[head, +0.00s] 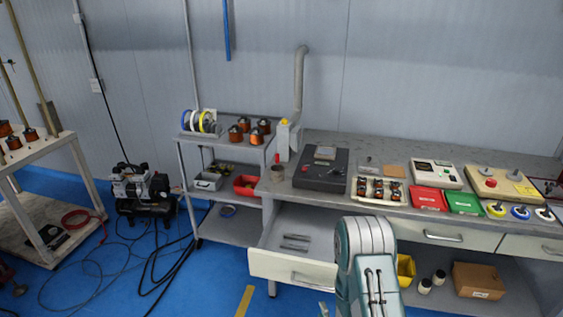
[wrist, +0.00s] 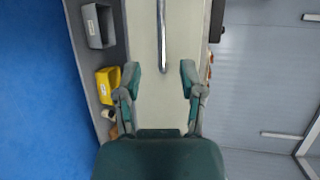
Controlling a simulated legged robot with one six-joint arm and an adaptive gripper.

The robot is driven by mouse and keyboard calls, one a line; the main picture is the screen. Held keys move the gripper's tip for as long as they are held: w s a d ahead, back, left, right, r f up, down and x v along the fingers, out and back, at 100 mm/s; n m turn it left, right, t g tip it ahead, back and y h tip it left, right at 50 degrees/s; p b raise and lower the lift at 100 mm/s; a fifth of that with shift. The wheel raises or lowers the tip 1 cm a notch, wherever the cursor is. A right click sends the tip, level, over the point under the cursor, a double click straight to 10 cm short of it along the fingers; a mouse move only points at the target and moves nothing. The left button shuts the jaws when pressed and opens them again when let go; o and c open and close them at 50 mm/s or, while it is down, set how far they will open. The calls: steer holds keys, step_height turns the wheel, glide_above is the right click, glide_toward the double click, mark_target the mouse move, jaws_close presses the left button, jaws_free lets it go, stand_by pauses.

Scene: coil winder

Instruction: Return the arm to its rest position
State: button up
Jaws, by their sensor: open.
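My arm (head: 368,255) rises at the bottom of the head view, in front of the workbench (head: 330,140). My gripper is hidden in that view. In the wrist view my gripper (wrist: 160,80) is open, its two green-grey fingers apart with nothing held between them. A cream drawer front (wrist: 180,100) with a metal bar handle (wrist: 163,40) lies beyond the fingers; the handle shows in the gap between them. I cannot tell whether the fingers touch anything.
An open drawer (head: 292,268) with metal tools (head: 295,242) juts out left of my arm. A yellow bin (head: 405,268) and a cardboard box (head: 478,281) sit under the bench. A cart (head: 228,228) stands left. Blue floor is free between the cart and a compressor (head: 142,190), apart from cables.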

step_height(320, 180, up, 21)
steer(key=w+n+g+h, duration=0.1)
steer(key=w+n+g, duration=0.3)
steer(key=n, duration=0.5)
steer(key=s+r+n+g, duration=0.3)
steer(key=s+r, duration=0.4)
steer(key=s, duration=0.5)
steer(key=s+r+n+g, duration=0.3)
steer(key=s+r+n, duration=0.2)
steer(key=s, duration=0.8)
step_height(320, 180, up, 3)
steer(key=shift+f+n, duration=0.1)
steer(key=shift+n, duration=0.2)
